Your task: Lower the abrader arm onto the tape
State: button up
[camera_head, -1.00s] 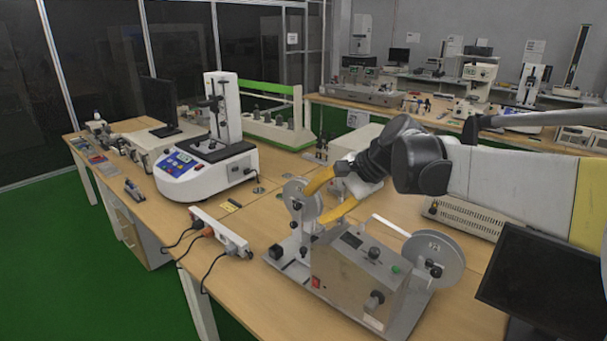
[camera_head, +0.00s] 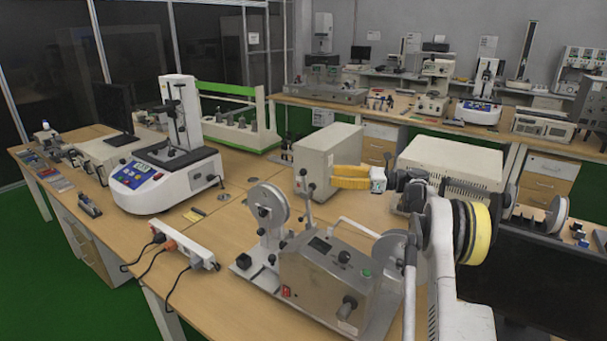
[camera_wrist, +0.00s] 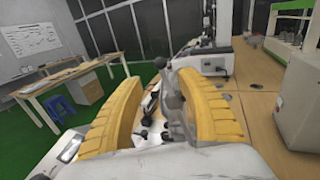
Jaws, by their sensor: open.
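The tape abrader, a metal machine (camera_head: 325,275), stands on the near bench in the head view, with a grey reel (camera_head: 268,205) at its left and another at its right. A white strip of tape (camera_head: 355,227) shows by the right reel. A thin upright lever with a dark ball knob (camera_head: 304,187), seemingly the abrader arm, stands raised beside the left reel. My gripper (camera_head: 335,177) has yellow fingers, points left and is open, just right of the lever. In the wrist view, a knobbed lever (camera_wrist: 161,66) shows between and beyond the fingertips; contact is not visible.
A beige box (camera_head: 325,160) stands behind the abrader, close to my fingers. A white power strip (camera_head: 185,245) with cables lies at the front left. A white-and-blue test machine (camera_head: 165,180) stands further left.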

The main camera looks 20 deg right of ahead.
aim_at(303, 176)
jog(key=b+x, duration=0.2)
jog(key=x, duration=0.8)
jog(key=shift+w+a+f+b, duration=0.1)
jog(key=shift+w+a+b, duration=0.15)
jog(key=shift+b, duration=0.1)
grip_shut()
